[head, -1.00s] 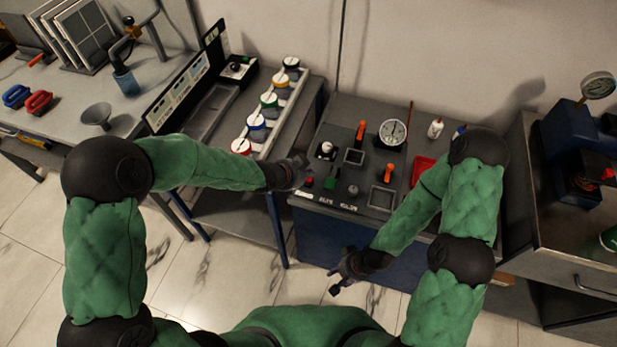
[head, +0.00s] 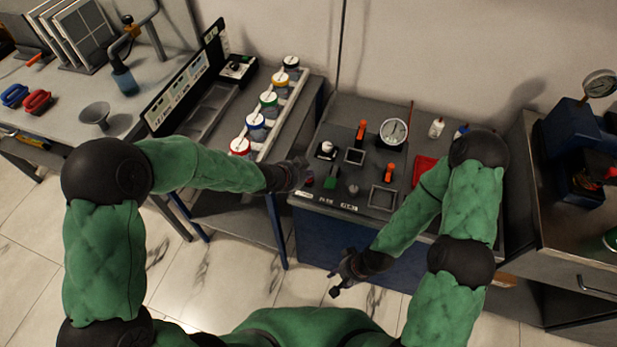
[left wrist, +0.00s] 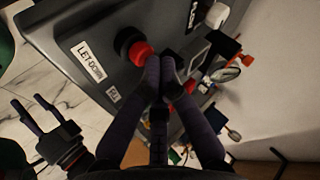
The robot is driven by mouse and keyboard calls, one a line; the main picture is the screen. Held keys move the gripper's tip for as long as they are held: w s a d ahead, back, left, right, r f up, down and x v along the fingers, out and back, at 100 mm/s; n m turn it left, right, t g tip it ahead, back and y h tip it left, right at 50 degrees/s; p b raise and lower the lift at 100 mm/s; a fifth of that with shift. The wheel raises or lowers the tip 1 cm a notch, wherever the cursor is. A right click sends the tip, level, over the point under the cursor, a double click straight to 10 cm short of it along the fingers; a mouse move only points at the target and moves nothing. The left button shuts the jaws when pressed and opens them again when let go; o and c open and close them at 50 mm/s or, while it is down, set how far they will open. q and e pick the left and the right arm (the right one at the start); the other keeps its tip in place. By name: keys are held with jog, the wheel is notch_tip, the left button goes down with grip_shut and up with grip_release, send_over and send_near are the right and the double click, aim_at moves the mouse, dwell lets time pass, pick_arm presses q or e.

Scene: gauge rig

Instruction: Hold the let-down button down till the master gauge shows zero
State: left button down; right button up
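The let-down button is a red cap on a dark collar (left wrist: 139,52), beside the LET-DOWN label (left wrist: 90,62) in the left wrist view. In the head view it is a small red spot (head: 308,182) at the console's front left corner. My left gripper (left wrist: 160,64) has its fingers together and empty; its tips overlap the cap's edge. I cannot tell whether they press it. In the head view this gripper (head: 305,172) is at the button. A round white dial gauge (head: 393,131) stands on the console; its reading is too small to tell. My right gripper (head: 335,288) is open and empty before the console.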

pick_arm(q)
jog(key=shift+f+b, duration=0.35)
jog(key=shift+f, duration=0.05)
dwell(2.7)
dwell(0.6)
jog(key=shift+r+p, duration=0.85)
jog(key=shift+r, duration=0.15)
notch_tip(320, 180, up, 5)
jog(key=p, duration=0.4)
jog(key=shift+r, duration=0.1)
